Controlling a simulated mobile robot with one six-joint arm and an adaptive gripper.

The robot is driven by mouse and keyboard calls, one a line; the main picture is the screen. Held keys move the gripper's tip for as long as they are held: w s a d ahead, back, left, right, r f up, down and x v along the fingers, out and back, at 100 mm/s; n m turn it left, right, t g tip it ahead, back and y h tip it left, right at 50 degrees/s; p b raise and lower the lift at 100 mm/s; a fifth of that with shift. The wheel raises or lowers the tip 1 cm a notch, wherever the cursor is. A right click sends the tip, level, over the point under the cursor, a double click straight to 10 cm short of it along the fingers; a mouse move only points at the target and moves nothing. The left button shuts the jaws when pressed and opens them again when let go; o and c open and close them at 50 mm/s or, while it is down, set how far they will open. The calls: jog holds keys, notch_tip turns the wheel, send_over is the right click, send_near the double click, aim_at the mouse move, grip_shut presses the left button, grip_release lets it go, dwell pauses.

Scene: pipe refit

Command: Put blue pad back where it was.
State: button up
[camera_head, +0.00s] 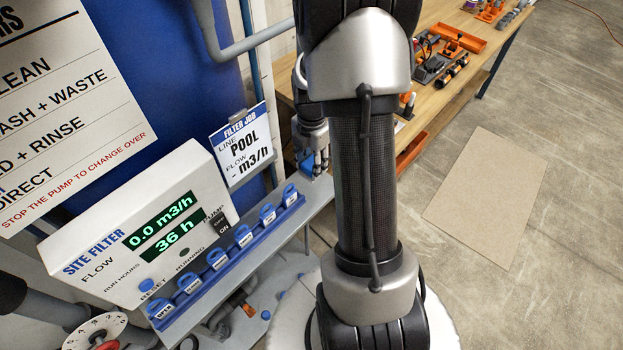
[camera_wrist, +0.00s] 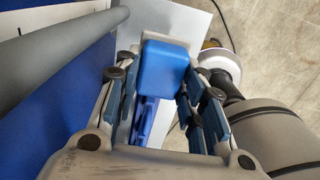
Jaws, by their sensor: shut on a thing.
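The blue pad (camera_wrist: 165,68) is a rounded blue block between my gripper's fingers (camera_wrist: 166,84) in the wrist view. My gripper is shut on it. In the head view my gripper (camera_head: 316,158) is just past the right end of the blue rail, in front of the wooden bench. Only a little blue shows at its fingertips there, partly behind my arm. In the wrist view a blue strip (camera_wrist: 140,125) shows below the pad. I cannot tell whether the pad touches anything under it.
A blue rail (camera_head: 232,262) with several labelled blue tags runs along a grey shelf below the site filter panel (camera_head: 140,235). A pool filter job card (camera_head: 243,146) stands behind it. A wooden bench (camera_head: 480,50) holds orange trays and tools. A cardboard sheet (camera_head: 485,197) lies on the floor.

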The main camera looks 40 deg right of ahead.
jog(key=f, duration=0.2)
jog(key=f+b, duration=0.1)
jog(key=f, duration=0.1)
jog(key=f+b, duration=0.1)
jog(key=f, duration=0.1)
jog(key=shift+s+f, duration=0.25)
jog(key=shift+f, duration=0.05)
jog(key=shift+w+f+b, duration=0.25)
jog(key=shift+b, duration=0.15)
jog(key=shift+r, duration=0.1)
jog(key=o, duration=0.9)
